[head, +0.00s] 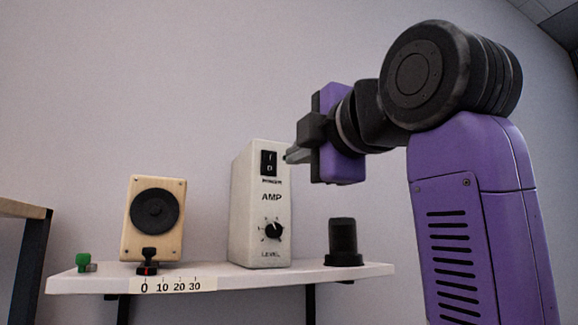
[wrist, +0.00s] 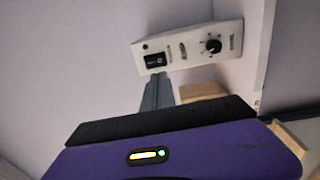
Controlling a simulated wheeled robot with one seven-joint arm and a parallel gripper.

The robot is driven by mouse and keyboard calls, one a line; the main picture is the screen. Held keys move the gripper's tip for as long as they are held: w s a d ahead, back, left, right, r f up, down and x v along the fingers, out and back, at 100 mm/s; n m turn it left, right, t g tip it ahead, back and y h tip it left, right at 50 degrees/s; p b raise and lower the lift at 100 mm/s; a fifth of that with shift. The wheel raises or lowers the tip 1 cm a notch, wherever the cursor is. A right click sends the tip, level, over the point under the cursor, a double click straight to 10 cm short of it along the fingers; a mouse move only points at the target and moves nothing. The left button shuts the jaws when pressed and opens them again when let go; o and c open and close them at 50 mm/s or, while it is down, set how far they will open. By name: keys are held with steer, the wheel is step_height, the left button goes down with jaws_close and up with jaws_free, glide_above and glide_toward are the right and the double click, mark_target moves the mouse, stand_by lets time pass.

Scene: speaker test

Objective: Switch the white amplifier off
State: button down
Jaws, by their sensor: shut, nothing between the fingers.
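The white amplifier (head: 247,205) stands upright on the shelf, its front marked AMP. Its black power rocker (head: 269,163), marked I and O, is near the top, above the LEVEL knob (head: 273,231). I cannot tell which side of the rocker is pressed in. In the wrist view my gripper (wrist: 158,82) points at the rocker's area; contact cannot be told.
The white shelf (head: 310,274) carries a wooden speaker (head: 136,235) at left, a black slider (head: 147,262) by the 0 of a number scale (head: 180,286), a small green-capped object (head: 83,262) and a black cylinder (head: 343,243) at right.

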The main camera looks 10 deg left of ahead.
steer(key=b+v, duration=0.1)
steer(key=v, duration=0.3)
stand_by(0.6)
